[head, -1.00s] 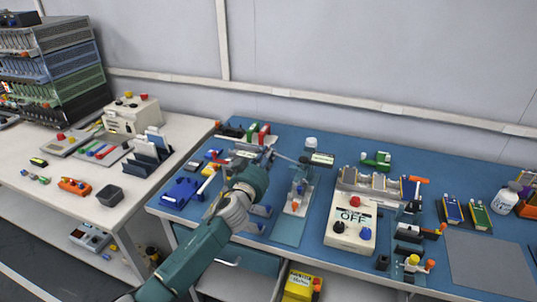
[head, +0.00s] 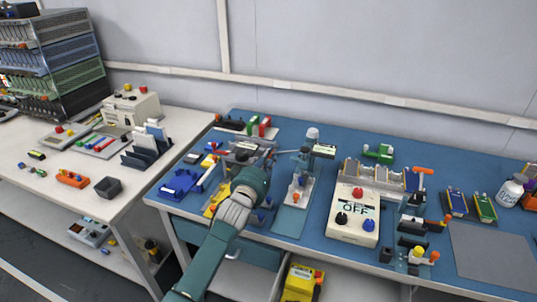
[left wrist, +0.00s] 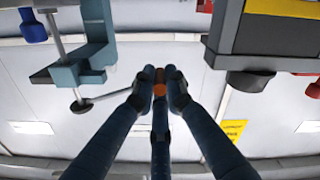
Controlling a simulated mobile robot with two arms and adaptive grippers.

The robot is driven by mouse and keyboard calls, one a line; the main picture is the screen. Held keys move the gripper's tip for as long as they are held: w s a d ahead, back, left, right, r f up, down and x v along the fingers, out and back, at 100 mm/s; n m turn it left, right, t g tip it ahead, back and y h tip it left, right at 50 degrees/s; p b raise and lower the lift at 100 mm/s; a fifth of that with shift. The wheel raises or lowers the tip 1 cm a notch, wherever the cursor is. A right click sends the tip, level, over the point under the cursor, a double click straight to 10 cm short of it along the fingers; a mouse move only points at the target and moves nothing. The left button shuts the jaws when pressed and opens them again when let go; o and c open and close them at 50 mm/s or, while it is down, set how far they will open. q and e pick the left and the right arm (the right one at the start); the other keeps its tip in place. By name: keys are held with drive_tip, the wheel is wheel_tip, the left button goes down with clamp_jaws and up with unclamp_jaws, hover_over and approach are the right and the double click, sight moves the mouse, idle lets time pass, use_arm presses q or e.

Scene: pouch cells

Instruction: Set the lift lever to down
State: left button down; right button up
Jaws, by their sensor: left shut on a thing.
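My left gripper (left wrist: 160,92) is shut on a small orange-brown knob (left wrist: 159,89) in the left wrist view. The knob looks like the end of the lift lever; its shaft is hidden by the fingers. In the head view my left arm reaches over the front of the blue bench, and its wrist (head: 248,182) covers the fingertips and the knob. A grey fixture (head: 243,156) stands just behind the hand. Which way the lever is set cannot be told. My right gripper is in neither view.
A teal press-like stand (head: 299,186) is close to the right of the hand. Further right is a cream box marked OFF (head: 352,229). A blue tray (head: 180,185) and yellow parts lie left of the hand. A grey mat (head: 490,255) is bare at the far right.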

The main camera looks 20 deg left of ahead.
use_arm(q)
drive_tip(key=shift+f, duration=0.15)
drive_tip(key=c, duration=1.8)
unclamp_jaws()
drive_tip(key=shift+o, duration=0.2)
drive_tip(key=s, duration=1.2)
drive_tip(key=shift+a, duration=0.2)
drive_tip(key=shift+s, duration=0.1)
